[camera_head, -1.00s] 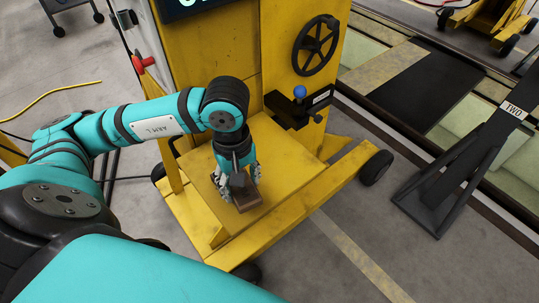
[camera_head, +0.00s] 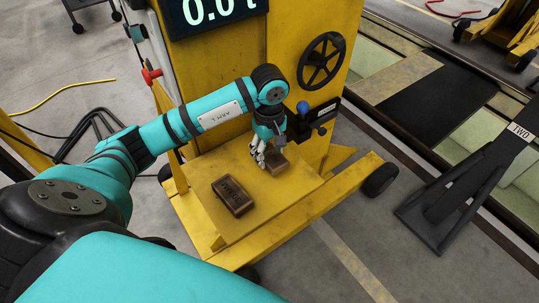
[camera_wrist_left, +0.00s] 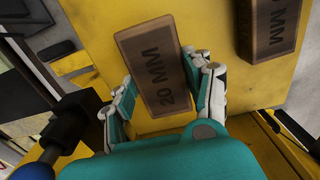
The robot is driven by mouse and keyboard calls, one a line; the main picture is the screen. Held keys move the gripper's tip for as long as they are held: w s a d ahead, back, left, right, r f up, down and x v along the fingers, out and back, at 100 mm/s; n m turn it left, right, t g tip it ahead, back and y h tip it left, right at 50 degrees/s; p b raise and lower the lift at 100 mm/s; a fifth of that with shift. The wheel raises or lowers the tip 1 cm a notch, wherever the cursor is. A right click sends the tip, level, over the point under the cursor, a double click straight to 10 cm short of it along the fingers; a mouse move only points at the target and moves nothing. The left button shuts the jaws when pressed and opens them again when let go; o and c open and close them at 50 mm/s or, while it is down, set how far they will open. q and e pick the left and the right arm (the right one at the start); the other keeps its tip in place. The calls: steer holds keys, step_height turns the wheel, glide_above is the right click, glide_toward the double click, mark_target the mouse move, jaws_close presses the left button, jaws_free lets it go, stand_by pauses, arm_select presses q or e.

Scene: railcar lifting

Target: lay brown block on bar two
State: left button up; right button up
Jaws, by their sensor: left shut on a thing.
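My left gripper (camera_head: 268,156) is over the yellow platform. It is shut on a brown block (camera_head: 277,167), which in the left wrist view (camera_wrist_left: 158,55) reads "20 MM" and sits between both fingers. I cannot tell whether this block still touches the platform. A second brown block (camera_head: 232,195) lies on the platform to the left and nearer. It shows at the upper right of the left wrist view (camera_wrist_left: 270,27). Bar two is marked by a "TWO" label (camera_head: 521,132) on a dark grey stand (camera_head: 440,205) at the right. My right gripper is not in view.
The yellow jack's platform (camera_head: 235,227) has a low front rim and a wheel (camera_head: 381,179) at its right. A handwheel (camera_head: 321,60), a blue-knobbed lever (camera_head: 303,107) and a display (camera_head: 214,12) are behind. Open floor lies between jack and stand.

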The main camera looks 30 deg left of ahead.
mark_target(270, 153)
arm_select(q)
steer(key=shift+w+f+p, duration=0.1)
steer(key=shift+f+p, duration=0.5)
steer(key=shift+f, duration=1.15)
steer(key=shift+f, duration=0.1)
steer(key=o, duration=1.2)
steer(key=shift+c, duration=0.2)
